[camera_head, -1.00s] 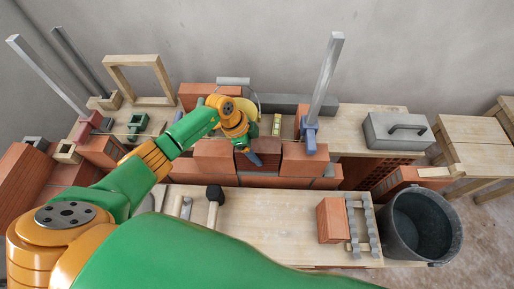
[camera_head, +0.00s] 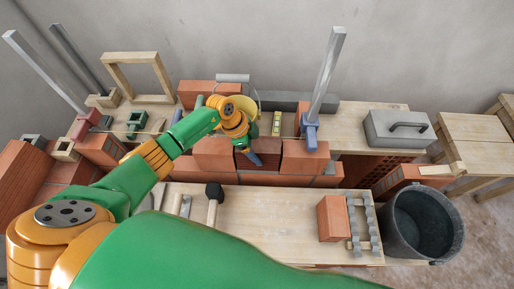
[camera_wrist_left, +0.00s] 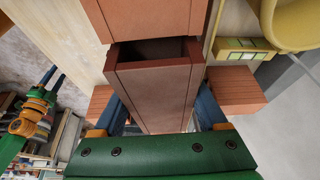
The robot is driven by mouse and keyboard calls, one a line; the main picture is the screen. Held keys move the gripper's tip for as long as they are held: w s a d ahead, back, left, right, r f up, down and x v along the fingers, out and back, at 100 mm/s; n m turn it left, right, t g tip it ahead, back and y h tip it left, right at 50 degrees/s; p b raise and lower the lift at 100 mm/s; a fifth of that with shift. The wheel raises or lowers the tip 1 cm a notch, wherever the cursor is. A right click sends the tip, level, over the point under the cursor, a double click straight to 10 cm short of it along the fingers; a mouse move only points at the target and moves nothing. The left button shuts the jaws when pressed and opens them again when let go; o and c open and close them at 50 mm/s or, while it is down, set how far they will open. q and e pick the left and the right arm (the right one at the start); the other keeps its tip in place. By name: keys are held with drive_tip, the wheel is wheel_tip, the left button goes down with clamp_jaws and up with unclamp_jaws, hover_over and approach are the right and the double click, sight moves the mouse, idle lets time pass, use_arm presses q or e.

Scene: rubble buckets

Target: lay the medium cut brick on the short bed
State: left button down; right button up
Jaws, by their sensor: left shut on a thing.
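My left gripper (camera_head: 251,154) is over the gap in the low brick wall, with a blue fingertip pointing down. In the left wrist view its two blue fingers (camera_wrist_left: 160,105) are shut on a reddish brick (camera_wrist_left: 155,88), which I take to be the medium cut brick. My right gripper is not in view.
A hammer (camera_head: 214,192), a loose brick (camera_head: 332,218) and a grey rack (camera_head: 362,225) lie on the front board. A dark bucket (camera_head: 421,222) stands at right. A metal post (camera_head: 326,75) rises beside the right wall brick. The front board's middle is clear.

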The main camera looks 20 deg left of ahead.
use_arm(q)
unclamp_jaws()
drive_tip(key=p+v, duration=0.1)
drive_tip(key=v, duration=0.6)
drive_tip(key=shift+s+r, duration=0.1)
drive_tip(key=shift+s, duration=0.05)
